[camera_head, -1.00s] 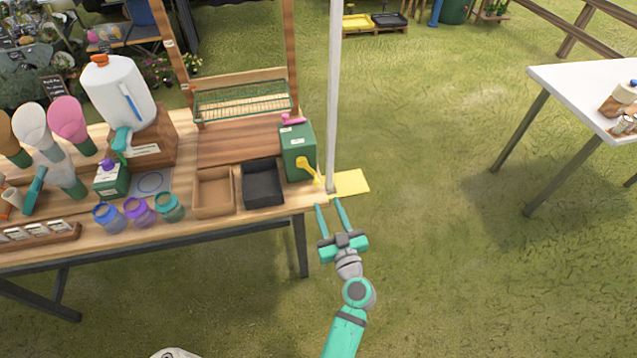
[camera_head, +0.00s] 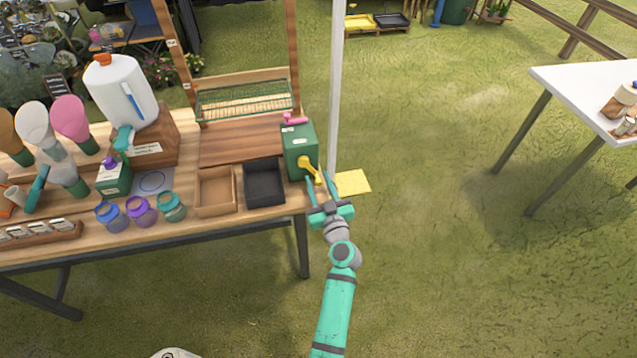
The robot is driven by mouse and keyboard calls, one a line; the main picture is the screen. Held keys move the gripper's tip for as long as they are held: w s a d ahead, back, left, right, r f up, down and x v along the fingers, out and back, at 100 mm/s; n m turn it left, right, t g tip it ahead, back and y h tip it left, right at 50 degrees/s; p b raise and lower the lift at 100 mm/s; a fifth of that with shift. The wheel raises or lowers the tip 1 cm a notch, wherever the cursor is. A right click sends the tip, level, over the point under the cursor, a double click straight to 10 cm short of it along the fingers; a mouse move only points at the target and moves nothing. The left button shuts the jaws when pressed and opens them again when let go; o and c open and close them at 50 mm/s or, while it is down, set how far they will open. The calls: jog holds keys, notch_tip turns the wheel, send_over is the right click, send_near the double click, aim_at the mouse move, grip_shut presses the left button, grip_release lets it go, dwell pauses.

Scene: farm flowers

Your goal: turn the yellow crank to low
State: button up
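The yellow crank (camera_head: 309,167) sits on the front right face of a green box (camera_head: 298,139) at the right end of the wooden table. Its arm slants down to the right. My gripper (camera_head: 319,178) is at the crank, with its two teal fingers apart, one on each side of the crank's lower end. I cannot tell whether the fingers touch it. The lower end of the crank is partly hidden by the fingers.
A white pole (camera_head: 336,90) stands just right of the crank, and a yellow sheet (camera_head: 352,182) is beside it. A black tray (camera_head: 264,184) and a brown tray (camera_head: 215,191) are left of the box. The grass to the right is clear up to a white table (camera_head: 590,90).

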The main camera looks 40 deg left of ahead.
jog(key=shift+c, duration=0.6)
grip_shut()
jog(key=shift+w+d+r, duration=0.15)
jog(key=shift+w+r, duration=0.1)
